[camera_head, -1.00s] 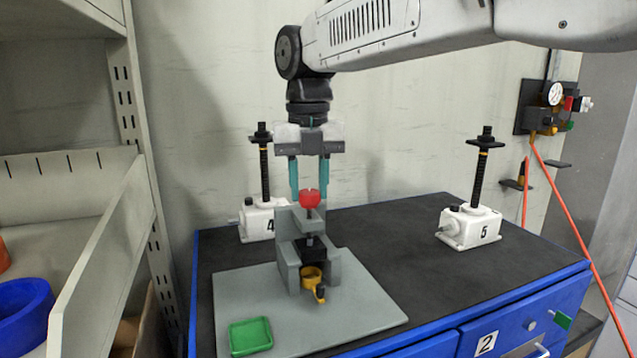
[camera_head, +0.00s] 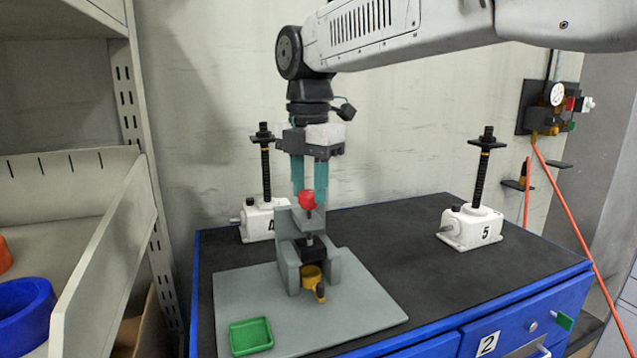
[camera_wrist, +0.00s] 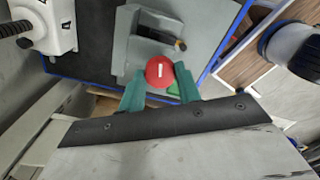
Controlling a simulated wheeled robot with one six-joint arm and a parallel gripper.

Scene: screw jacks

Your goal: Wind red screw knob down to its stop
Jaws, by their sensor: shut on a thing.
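The red screw knob (camera_head: 307,199) sits at the top of the grey screw fixture (camera_head: 333,270). In the wrist view the round red knob (camera_wrist: 160,71) shows a white mark on its top. My gripper (camera_head: 309,192) points straight down from above. Its teal fingers are shut on the knob, one on each side; the wrist view shows the fingers (camera_wrist: 160,85) against it. Below the knob, the fixture holds a black block (camera_head: 312,248) and a yellow part (camera_head: 312,277). The screw's thread is mostly hidden.
The fixture stands on a grey plate (camera_head: 375,305) with a green tray (camera_head: 251,335) at its front left. Screw jack 4 (camera_head: 262,220) stands behind left, close to my gripper. Screw jack 5 (camera_head: 471,227) stands right. Black bench top (camera_head: 400,235) between them is clear.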

